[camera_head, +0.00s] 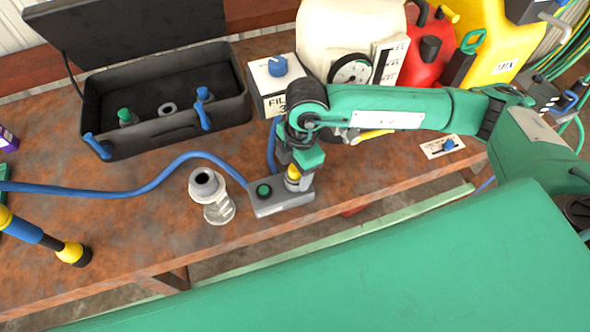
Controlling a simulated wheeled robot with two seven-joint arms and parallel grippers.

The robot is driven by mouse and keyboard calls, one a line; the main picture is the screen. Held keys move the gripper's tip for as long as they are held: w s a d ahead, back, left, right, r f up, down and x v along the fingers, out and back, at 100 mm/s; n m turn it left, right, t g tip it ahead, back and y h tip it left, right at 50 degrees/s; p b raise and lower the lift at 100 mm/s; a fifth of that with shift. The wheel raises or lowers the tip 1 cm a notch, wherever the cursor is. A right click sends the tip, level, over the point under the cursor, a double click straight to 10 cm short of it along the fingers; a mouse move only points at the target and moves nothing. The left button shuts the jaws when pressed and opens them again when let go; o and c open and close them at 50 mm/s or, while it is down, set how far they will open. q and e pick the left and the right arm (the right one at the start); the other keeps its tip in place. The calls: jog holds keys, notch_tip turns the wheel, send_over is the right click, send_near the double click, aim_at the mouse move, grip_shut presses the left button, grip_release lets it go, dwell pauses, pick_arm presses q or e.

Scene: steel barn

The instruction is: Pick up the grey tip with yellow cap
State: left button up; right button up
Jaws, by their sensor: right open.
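The grey tip with yellow cap (292,178) stands upright in a grey block (270,208) near the table's front edge. A green-capped piece (264,190) sits in the same block, to its left. My right gripper (299,163) points down right over the yellow cap. Its jaws are open, with the cap at or between the fingers; contact cannot be made out. The gripper body hides part of the tip. My left gripper is not in view.
A black open toolbox (95,152) holds green- and blue-capped tips. A blue hose (110,190) runs to the block. A grey fitting (207,184) and clear piece (219,210) stand left of the block. A white box (272,103) and canisters (345,30) stand behind.

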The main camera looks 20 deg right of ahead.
jog(key=c, duration=1.1)
jog(key=shift+r, duration=0.1)
jog(key=shift+c, duration=0.2)
